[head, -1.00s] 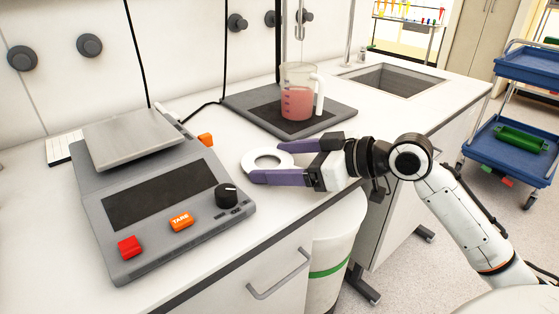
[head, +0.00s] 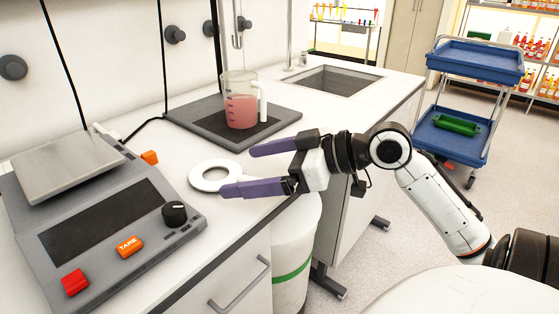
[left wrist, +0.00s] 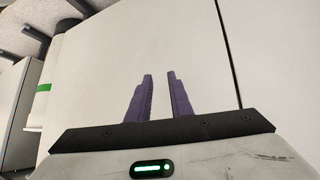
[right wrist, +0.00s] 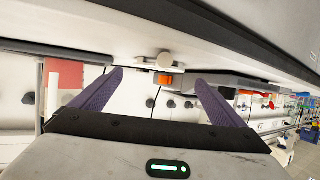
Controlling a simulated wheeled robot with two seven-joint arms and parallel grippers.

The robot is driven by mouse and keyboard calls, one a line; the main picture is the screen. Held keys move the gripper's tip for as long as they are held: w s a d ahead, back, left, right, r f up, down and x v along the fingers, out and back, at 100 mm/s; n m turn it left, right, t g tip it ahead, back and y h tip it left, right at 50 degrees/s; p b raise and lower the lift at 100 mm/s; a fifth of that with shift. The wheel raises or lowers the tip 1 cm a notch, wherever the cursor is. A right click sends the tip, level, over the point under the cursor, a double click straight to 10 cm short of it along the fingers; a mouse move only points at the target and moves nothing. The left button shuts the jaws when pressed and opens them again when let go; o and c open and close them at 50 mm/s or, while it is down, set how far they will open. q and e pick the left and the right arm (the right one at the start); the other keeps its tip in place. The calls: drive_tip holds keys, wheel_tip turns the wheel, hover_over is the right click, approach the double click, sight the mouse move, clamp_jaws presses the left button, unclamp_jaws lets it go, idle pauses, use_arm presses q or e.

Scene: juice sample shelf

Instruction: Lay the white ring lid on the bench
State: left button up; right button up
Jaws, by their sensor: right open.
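The white ring lid (head: 201,187) appears to lie flat on the white bench (head: 183,209), between the scale and the dark plate. My right gripper (head: 238,171) is open and empty, beside the lid on its right. Its nearer purple fingertip overlaps the lid's lower right edge in the head view; I cannot tell whether they touch. In the right wrist view its fingers (right wrist: 159,79) are wide apart. My left gripper (left wrist: 159,75) shows only in its own wrist view, its fingers a narrow gap apart with nothing between them.
A grey scale (head: 45,240) with a steel pan stands left of the lid. A beaker of pink liquid (head: 241,108) stands on a dark plate (head: 285,119) behind it. A sink (head: 345,80) is farther back. A blue cart (head: 475,65) stands on the floor at right.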

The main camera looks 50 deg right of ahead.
drive_tip(key=shift+v, duration=3.2)
